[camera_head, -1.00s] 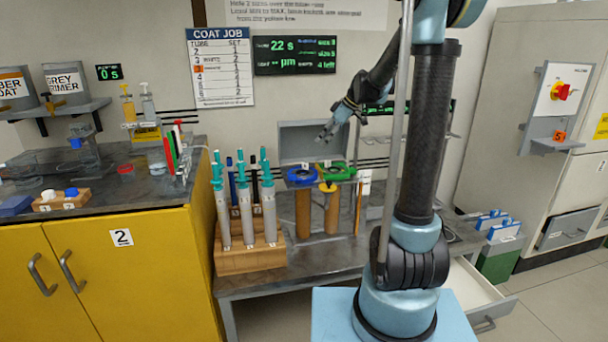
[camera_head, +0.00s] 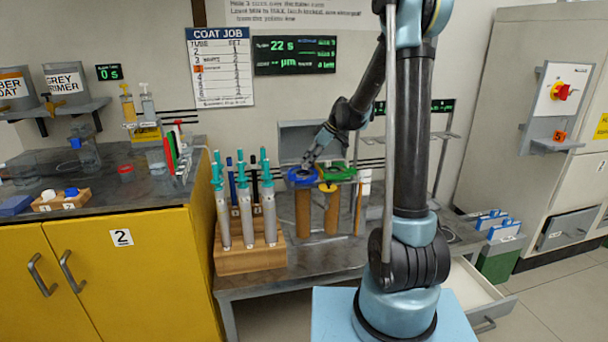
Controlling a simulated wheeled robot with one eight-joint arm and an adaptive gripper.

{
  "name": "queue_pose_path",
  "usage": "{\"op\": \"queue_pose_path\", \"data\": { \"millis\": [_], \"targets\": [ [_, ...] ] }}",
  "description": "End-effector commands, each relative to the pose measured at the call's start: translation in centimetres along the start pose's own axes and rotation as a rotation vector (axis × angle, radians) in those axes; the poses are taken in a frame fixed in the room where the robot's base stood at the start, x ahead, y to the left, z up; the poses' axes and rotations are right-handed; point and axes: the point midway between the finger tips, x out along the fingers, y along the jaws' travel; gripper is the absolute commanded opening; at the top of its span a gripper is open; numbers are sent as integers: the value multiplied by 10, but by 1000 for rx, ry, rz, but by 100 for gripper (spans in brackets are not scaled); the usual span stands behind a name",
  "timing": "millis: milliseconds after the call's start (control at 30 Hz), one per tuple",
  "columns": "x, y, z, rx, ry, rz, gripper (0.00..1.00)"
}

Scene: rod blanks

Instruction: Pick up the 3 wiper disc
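Several disc-like pieces sit on or around the tall brown cylinders at the bench: a blue one (camera_head: 302,177) at left, a green one (camera_head: 338,172) at right and a yellow one (camera_head: 327,187) in front. Small marks on them are too small to read, so I cannot tell which is the 3 wiper disc. My gripper (camera_head: 307,164) points down just above the blue disc, at its back edge. Its fingers are small and dark here; whether they touch the disc, or are open or shut, I cannot tell.
A wooden rack (camera_head: 250,255) with several teal-topped syringe-like tools stands left of the cylinders. A grey box (camera_head: 297,133) with a raised lid is behind them. A red disc (camera_head: 125,169) lies on the left counter. An open drawer (camera_head: 480,300) juts out at right.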

Motion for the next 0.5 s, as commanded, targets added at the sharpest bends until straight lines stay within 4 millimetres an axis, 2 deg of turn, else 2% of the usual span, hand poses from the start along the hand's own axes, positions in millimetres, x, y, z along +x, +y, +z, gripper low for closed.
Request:
{"op": "queue_pose_path", "data": {
  "millis": [133, 367, 400, 500],
  "targets": [
    [16, 0, 0, -1, 0, 0, 35],
    [19, 0, 0, -1, 0, 0, 35],
    [19, 0, 0, 0, 0, 0, 33],
    [19, 0, 0, 0, 0, 0, 10]
  ]
}}
